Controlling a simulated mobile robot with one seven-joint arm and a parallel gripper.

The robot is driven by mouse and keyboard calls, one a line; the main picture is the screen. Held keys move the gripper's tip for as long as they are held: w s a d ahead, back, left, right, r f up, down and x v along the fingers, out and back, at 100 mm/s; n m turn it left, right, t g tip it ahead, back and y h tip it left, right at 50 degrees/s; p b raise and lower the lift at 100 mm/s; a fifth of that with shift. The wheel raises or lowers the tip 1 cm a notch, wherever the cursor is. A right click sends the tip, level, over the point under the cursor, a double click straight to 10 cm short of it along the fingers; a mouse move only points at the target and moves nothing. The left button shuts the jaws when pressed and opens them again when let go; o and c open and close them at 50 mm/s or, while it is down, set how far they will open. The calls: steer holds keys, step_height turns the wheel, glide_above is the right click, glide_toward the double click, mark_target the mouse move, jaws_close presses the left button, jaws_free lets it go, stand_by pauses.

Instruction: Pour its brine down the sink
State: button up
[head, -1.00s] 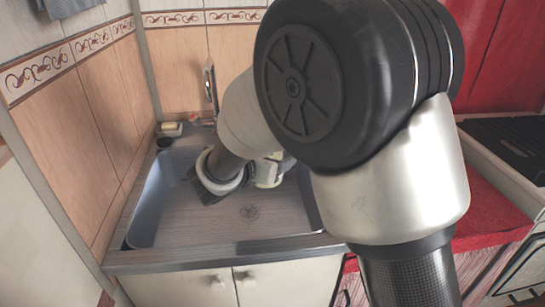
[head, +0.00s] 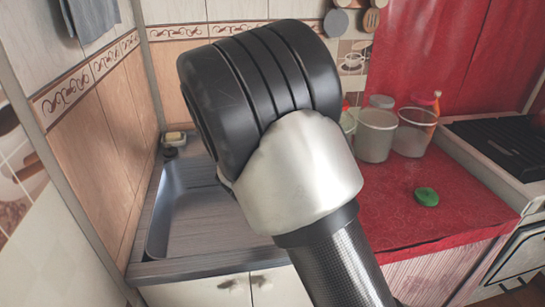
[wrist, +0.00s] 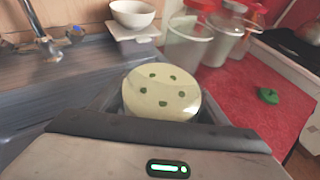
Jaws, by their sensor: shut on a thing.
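In the wrist view, a pale, round, cream-coloured container (wrist: 160,92) with several dark green spots on its face sits between the fingers of my gripper (wrist: 155,112). My gripper is shut on it. I cannot tell whether the spots are on a lid or in liquid. The metal sink (head: 190,225) lies at the left in the head view, partly behind my arm, and its tap (wrist: 42,38) stands at the upper left in the wrist view. My arm hides the gripper and container in the head view.
A red-covered counter (head: 400,215) lies right of the sink, with a green object (head: 427,197) on it. Clear tubs (head: 375,135) stand at its back. A white bowl (wrist: 132,14) stands behind the container. The stove (head: 500,140) is at the far right.

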steer(key=shift+f+n+t+h+b, duration=0.5)
steer(key=shift+f+n+t+b, duration=0.15)
steer(key=shift+b, duration=0.35)
steer(key=shift+f+n+t+h+b, duration=0.25)
steer(key=shift+n+t+h+b, duration=0.35)
steer(key=shift+b, duration=0.6)
steer(key=shift+a, duration=0.1)
steer(key=shift+r+t, duration=0.15)
steer(key=shift+t, duration=0.1)
steer(key=shift+w+d+r+n+t+h, duration=0.1)
steer(key=shift+d+r+n+t+h, duration=0.15)
steer(key=shift+r+n+t+h, duration=0.2)
steer(key=shift+w+d+r+n+t+p, duration=0.1)
steer(key=shift+d+r+n+t+p, duration=0.1)
steer(key=shift+r+n+t+p, duration=0.3)
steer(key=shift+r, duration=0.15)
